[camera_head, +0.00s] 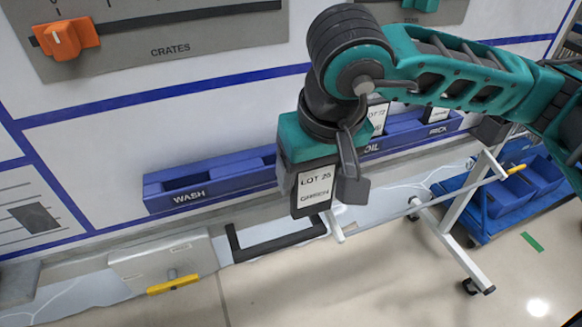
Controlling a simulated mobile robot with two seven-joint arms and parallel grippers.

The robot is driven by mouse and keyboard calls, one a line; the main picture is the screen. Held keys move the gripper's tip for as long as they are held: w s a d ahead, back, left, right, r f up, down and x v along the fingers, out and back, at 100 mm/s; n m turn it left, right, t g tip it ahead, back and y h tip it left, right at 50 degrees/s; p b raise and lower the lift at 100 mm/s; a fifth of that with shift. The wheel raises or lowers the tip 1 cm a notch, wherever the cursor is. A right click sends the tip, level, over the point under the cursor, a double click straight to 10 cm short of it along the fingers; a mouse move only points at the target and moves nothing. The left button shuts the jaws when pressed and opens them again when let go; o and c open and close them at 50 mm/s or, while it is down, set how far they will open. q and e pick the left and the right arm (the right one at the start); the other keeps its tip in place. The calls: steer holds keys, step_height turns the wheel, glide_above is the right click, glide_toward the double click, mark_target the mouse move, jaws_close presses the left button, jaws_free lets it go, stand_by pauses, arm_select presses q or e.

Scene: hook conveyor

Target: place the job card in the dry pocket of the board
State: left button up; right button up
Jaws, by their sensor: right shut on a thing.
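The job card (314,186) is a dark card with a white label reading "LOT 25" and a smaller line below. My right gripper (330,190) is shut on it and holds it upright, in front of the board (110,135) as seen here. A blue pocket rail (225,172) runs along the board's lower part, with WASH, OIL and PACK labels showing. No DRY label shows; my gripper and the card hide the rail between WASH and OIL. The WASH pocket (190,185) looks empty. My left gripper is not in view.
Other cards stand at the OIL pocket (377,114) and the PACK pocket (435,113). Below are a dark bar (275,243) and a grey box (165,262). A white wheeled frame (450,240) and blue cart (510,195) stand right.

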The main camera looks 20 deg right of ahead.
mark_target(332, 183)
steer(key=s+r, duration=0.3)
steer(key=s, duration=0.3)
steer(key=w, duration=0.8)
steer(key=w+p, duration=0.1)
steer(key=w, duration=0.8)
steer(key=shift+a+r, duration=0.2)
steer(key=x, duration=0.3)
steer(key=shift+s+f, duration=0.3)
steer(key=shift+f, duration=0.2)
steer(key=o, duration=0.6)
steer(key=shift+f, duration=0.1)
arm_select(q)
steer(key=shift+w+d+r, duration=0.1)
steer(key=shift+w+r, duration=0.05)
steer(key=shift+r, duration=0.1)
arm_select(e)
steer(key=o, duration=0.4)
steer(key=shift+o, duration=0.2)
